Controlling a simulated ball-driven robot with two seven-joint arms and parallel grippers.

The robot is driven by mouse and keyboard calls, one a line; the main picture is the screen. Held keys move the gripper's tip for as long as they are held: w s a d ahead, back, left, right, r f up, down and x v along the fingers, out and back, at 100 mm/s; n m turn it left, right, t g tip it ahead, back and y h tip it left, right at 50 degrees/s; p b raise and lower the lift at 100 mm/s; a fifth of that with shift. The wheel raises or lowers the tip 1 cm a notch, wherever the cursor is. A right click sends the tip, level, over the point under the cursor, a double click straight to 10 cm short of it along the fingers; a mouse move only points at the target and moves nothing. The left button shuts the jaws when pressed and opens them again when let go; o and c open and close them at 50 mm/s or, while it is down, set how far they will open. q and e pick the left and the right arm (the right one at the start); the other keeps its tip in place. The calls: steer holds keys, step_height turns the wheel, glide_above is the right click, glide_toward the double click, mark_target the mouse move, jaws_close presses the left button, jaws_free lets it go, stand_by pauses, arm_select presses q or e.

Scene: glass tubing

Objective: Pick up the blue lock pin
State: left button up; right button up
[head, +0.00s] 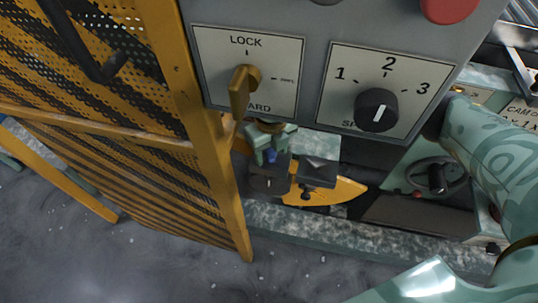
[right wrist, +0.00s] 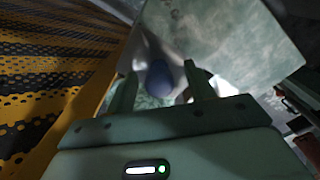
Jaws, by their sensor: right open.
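The blue lock pin (head: 270,156) is a small dark blue knob, low below the control panel beside the yellow guard. In the right wrist view its rounded blue end (right wrist: 158,79) shows between and just beyond my fingers. My right gripper (head: 270,148) is small and partly hidden in the head view, just under the panel, with its teal fingers around the blue knob. In the right wrist view the gripper (right wrist: 160,80) is open, with a gap beside the knob. Whether a finger touches the knob I cannot tell. My left gripper is not in view.
The yellow perforated guard (head: 200,150) stands close on the left. The grey panel with a yellow lock switch (head: 239,92) and a black speed dial (head: 376,110) overhangs the spot. Dark blocks (head: 318,172), a yellow plate (head: 335,191) and a handwheel (head: 437,178) are nearby.

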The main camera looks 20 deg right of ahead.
steer(key=shift+f, duration=0.45)
steer(key=shift+r, duration=0.2)
steer(key=shift+c, duration=0.3)
steer(key=c, duration=1)
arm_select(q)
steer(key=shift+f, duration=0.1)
arm_select(e)
step_height(320, 180, up, 10)
steer(key=p, duration=0.5)
steer(key=shift+r+p, duration=0.15)
steer(key=shift+p, duration=0.15)
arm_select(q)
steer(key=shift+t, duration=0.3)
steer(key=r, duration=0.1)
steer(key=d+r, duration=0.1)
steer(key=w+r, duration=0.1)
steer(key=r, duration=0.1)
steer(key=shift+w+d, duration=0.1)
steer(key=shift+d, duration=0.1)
